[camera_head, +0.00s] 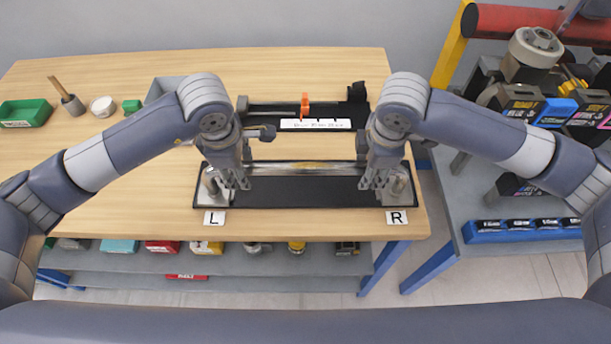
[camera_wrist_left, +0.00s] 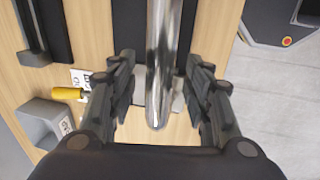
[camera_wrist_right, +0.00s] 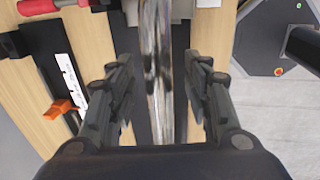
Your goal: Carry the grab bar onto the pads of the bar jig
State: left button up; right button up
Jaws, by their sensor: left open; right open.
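The grab bar (camera_head: 305,169) is a shiny metal tube lying left to right above a black tray (camera_head: 290,192) with L and R labels at its front corners. My left gripper (camera_head: 236,180) is open over the bar's left end; in the left wrist view the bar (camera_wrist_left: 164,45) runs between its spread fingers. My right gripper (camera_head: 375,180) is open near the right end; the bar (camera_wrist_right: 158,70) also runs between its fingers. Behind the tray is a black fixture (camera_head: 270,107) with a white label strip and an orange pointer, perhaps the bar jig.
A green bin (camera_head: 25,113), a cup with a stick (camera_head: 72,104) and a grey bin (camera_head: 163,88) are on the table's left. A side bench with tools (camera_head: 520,228) stands at right. The table's left part (camera_head: 120,195) has free room.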

pick_arm(q)
jog(key=shift+w+f, duration=0.25)
jog(key=shift+f, duration=0.4)
pick_arm(e)
jog(key=shift+w+f, duration=0.25)
jog(key=shift+f, duration=0.45)
pick_arm(q)
jog(key=shift+s, duration=0.1)
pick_arm(e)
jog(key=shift+s, duration=0.1)
pick_arm(q)
jog(key=shift+c, duration=1.1)
pick_arm(e)
jog(key=shift+r, duration=0.1)
jog(key=shift+c, duration=1.1)
pick_arm(q)
grip_shut()
pick_arm(e)
grip_shut()
